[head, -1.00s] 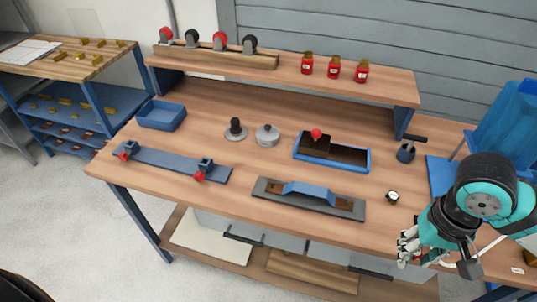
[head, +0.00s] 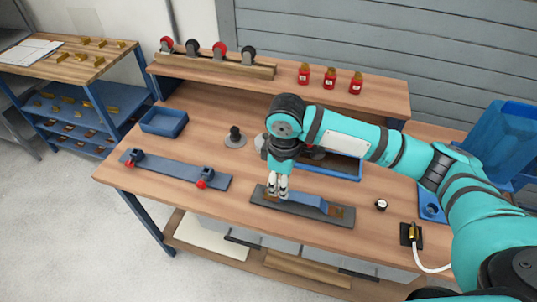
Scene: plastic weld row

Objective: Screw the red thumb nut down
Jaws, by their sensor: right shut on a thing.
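My right gripper (head: 277,188) points down over the left half of the dark grey fixture plate (head: 334,216), where a blue part (head: 306,199) lies. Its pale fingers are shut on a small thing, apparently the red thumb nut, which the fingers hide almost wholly. Whether the nut touches the plate or sits on a stud cannot be told. My left gripper is not in view.
My right arm hides much of the blue tray (head: 343,172) behind. A blue-grey bar with two red-knobbed clamps (head: 165,169) lies at left. A black-handled round piece (head: 235,137) and a small dial (head: 381,205) stand nearby.

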